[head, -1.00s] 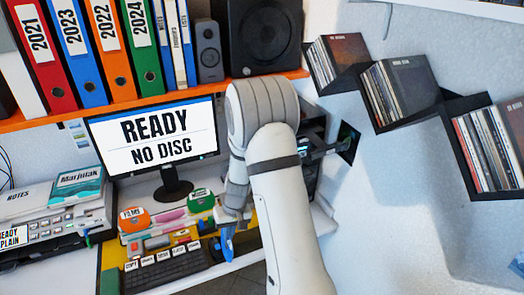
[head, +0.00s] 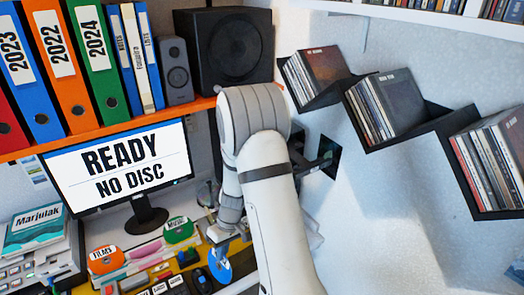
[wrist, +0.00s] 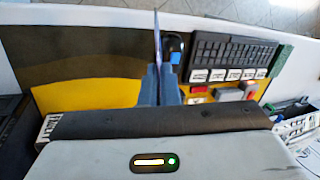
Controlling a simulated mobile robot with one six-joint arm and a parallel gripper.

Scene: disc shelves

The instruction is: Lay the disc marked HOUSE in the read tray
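A blue disc (head: 219,269) is held in my gripper (head: 224,240), above the desk near the keyboard. In the wrist view the disc (wrist: 157,38) stands edge-on, upright between the two fingers of the gripper (wrist: 158,82), which are closed on it. Its label cannot be read, so I cannot tell if it says HOUSE. The monitor (head: 122,165) reads READY, NO DISC. I cannot make out the read tray; my arm covers much of the area right of the monitor.
An orange FILMS item (head: 105,261) and a green MUSIC item (head: 179,231) stand on the desk. The keyboard (wrist: 232,56) lies beside the disc in the wrist view. Zigzag wall shelves (head: 420,130) hold discs at right. A speaker (head: 228,50) stands above.

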